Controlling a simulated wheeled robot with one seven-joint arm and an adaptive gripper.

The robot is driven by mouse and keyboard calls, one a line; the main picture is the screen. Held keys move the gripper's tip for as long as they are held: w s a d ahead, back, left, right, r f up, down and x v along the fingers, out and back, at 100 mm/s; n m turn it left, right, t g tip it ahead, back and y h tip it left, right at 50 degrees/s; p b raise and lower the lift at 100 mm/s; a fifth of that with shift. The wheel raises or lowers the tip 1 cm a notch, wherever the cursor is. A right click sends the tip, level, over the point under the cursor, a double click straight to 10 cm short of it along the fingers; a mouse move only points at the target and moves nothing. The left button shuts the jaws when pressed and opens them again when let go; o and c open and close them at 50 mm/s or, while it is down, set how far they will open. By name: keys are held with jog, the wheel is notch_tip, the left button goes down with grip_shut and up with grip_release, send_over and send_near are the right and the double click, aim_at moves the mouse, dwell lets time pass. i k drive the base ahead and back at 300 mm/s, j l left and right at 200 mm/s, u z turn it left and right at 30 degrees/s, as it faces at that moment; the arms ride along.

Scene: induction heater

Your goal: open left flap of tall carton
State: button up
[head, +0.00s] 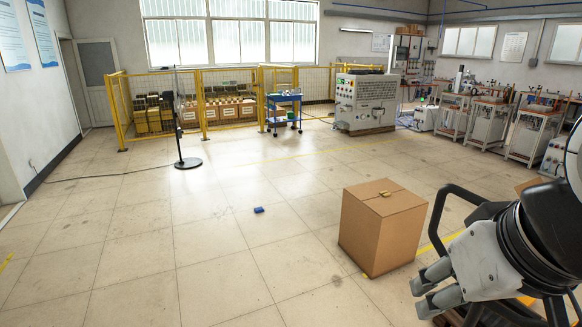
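A brown cardboard carton (382,228) stands upright on the floor, right of the middle in the head view. Its top looks closed, with a small yellowish patch on it; I cannot make out separate flaps. My gripper (420,297) is at the lower right, in front of and to the right of the carton, with its grey fingers pointing left. It appears apart from the carton, and nothing is seen held in it. The gap between its fingers is too unclear to judge. My arm hides the floor behind it.
A small blue object (258,210) lies on the open floor left of the carton. A black stand (187,163) is further back. Yellow fencing (203,105), a blue cart (284,112) and a grey machine (366,102) stand at the back.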

aim_at(389, 205)
jog(key=i+j+z, duration=0.1)
jog(key=i+j, duration=0.9)
jog(key=j, duration=0.15)
jog(key=i+j+z, duration=0.15)
jog(key=i+j, duration=0.3)
jog(key=j, duration=0.15)
jog(key=i+z, duration=0.2)
jog(key=i, duration=1.3)
jog(key=i+l, duration=0.5)
jog(key=l, duration=0.15)
jog(key=i+l, duration=0.55)
jog(key=k+l+z, duration=0.05)
jog(key=l, duration=0.05)
